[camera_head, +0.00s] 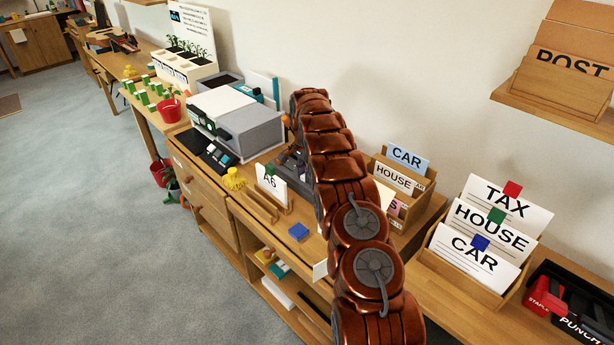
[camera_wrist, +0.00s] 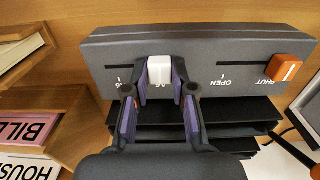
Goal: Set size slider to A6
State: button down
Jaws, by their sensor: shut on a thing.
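In the wrist view, the white size slider knob (camera_wrist: 160,70) sits on the front face of a dark grey device (camera_wrist: 205,45), in the left slot. My gripper (camera_wrist: 160,88) is shut on this knob, one finger at each side. A small label shows at the slot's left end, and another mark under the knob is partly hidden and unclear. A white card marked A6 (camera_head: 271,185) stands on the desk in the head view. There the device (camera_head: 291,163) is mostly hidden behind my arm, and my gripper is out of sight.
An orange knob (camera_wrist: 287,69) sits at SHUT on the right slot, with OPEN to its left. Dark trays (camera_wrist: 230,138) lie below the device. A wooden sorter (camera_wrist: 62,105) stands close at left. A blue block (camera_head: 298,231) lies near the desk's front edge.

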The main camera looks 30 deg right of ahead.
jog(key=shift+w+r, duration=0.1)
jog(key=shift+w, duration=0.1)
jog(key=c, duration=1)
grip_release()
jog(key=shift+a, duration=0.1)
jog(key=shift+o, duration=0.2)
notch_tip(320, 180, up, 7)
jog(key=shift+f, duration=0.1)
jog(key=shift+r, duration=0.3)
